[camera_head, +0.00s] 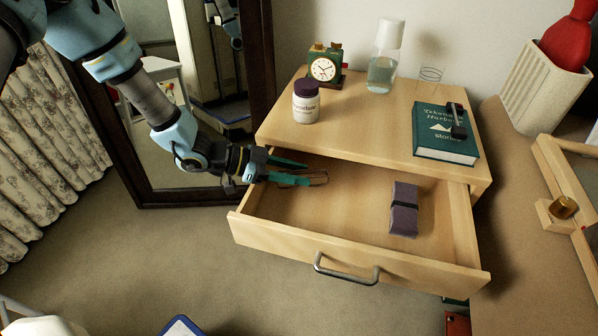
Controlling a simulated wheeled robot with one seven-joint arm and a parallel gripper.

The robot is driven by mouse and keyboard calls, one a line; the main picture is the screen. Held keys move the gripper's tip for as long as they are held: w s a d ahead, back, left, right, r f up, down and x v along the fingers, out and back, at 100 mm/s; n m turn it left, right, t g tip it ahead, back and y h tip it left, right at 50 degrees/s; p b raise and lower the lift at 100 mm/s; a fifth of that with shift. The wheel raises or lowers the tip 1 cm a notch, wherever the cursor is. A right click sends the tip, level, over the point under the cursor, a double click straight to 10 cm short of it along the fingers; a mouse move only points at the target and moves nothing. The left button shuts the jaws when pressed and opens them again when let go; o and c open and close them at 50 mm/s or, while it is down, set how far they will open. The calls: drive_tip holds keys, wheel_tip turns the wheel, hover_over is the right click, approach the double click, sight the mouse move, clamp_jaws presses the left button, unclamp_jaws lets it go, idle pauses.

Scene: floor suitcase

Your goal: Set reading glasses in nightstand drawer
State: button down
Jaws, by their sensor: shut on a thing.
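The nightstand drawer (285,240) is pulled open, and its inside is in plain view. My gripper (306,173) reaches in from the left over the drawer's back left part, just below the nightstand top's front edge. Its teal fingers are shut on a thin, brownish wire-framed thing, which looks like the reading glasses (320,179). They show only as a small outline at the fingertips, partly hidden by the fingers. I cannot tell whether they touch the drawer floor.
A purple banded bundle (404,210) lies in the drawer's right half. The nightstand top (360,115) holds a pill bottle (306,101), a clock (324,70), a carafe (384,65) and a green book (445,140) with a black object (457,120). The drawer's middle is clear.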

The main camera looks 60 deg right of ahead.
drive_tip(key=shift+w+d+f, duration=0.15)
drive_tip(key=shift+d+f, duration=0.1)
drive_tip(key=shift+d, duration=0.2)
drive_tip(key=shift+w+d+f, duration=0.1)
drive_tip(key=shift+d+f, duration=0.1)
drive_tip(key=shift+d, duration=0.2)
drive_tip(key=shift+f, duration=0.15)
